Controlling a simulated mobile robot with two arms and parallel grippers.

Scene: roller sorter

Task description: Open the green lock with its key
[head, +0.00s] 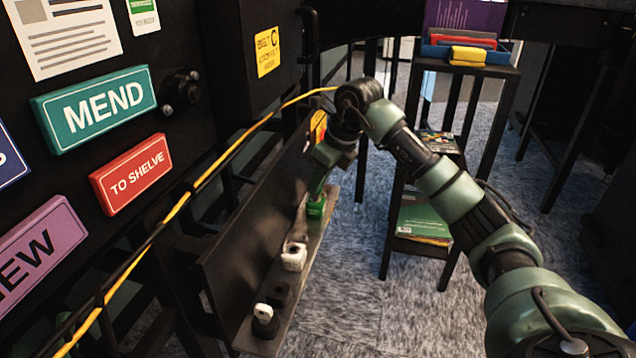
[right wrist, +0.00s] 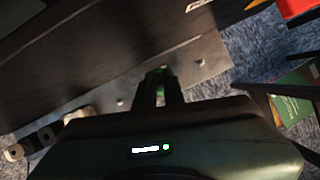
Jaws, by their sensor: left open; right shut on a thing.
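My right gripper (head: 321,180) points down at the narrow ledge under the dark board. It is shut on a small green thing, whose green shows between and just past the fingertips in the right wrist view (right wrist: 162,84). In the head view a green block (head: 315,208) is right at the fingertips, low over or on the ledge. I cannot tell whether this green is the lock, the key or both, as the fingers hide the contact. My left gripper is in neither view.
On the ledge (head: 322,236) nearer me stand a white block (head: 294,257), a black block (head: 280,294) and a black block with a white top (head: 264,318). A yellow cable (head: 205,178) crosses in front of the panel. A dark stand with shelves (head: 400,215) is to the right.

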